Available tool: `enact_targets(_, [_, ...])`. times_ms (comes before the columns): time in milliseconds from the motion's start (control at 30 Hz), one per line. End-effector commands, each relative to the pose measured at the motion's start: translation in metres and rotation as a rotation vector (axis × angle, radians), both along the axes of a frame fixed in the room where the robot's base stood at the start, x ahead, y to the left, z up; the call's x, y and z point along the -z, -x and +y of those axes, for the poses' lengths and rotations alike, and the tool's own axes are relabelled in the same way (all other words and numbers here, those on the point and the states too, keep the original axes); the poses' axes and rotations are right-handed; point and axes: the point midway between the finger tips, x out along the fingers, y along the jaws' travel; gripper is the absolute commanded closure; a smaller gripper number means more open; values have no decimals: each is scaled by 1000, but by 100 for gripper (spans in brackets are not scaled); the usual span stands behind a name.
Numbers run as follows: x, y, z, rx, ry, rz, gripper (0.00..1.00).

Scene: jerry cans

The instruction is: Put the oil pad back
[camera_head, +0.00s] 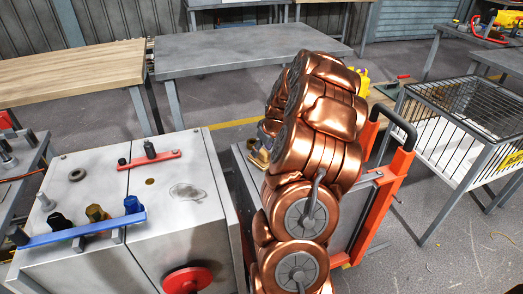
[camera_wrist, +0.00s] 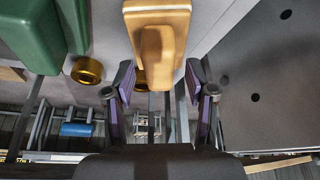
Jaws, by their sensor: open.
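My gripper (camera_wrist: 164,85) is open, its two purple-padded fingers apart in the wrist view. A tan-orange block-like object (camera_wrist: 158,20) with a raised rounded part lies ahead, at the top centre. Its lower end reaches toward the space between the fingertips; I cannot tell whether they touch it. In the head view my copper arm hides most of the gripper. I cannot identify the oil pad with certainty. A flat, shiny grey patch (camera_head: 187,192) lies on the metal cabinet (camera_head: 155,215) at the left.
Green objects (camera_wrist: 30,35) and a brass cap (camera_wrist: 87,70) are left of the gripper in the wrist view. The cabinet top carries a blue bar (camera_head: 85,230) and a red bar (camera_head: 150,160). An orange-handled cart (camera_head: 390,180) stands right of my arm, near a wire-topped table (camera_head: 465,100).

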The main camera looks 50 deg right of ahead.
Motion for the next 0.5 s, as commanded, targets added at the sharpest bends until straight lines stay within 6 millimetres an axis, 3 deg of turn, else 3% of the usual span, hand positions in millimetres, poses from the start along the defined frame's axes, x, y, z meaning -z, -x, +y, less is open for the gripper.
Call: enact_targets(500, [-81, 32, 3, 2, 4, -4, 44])
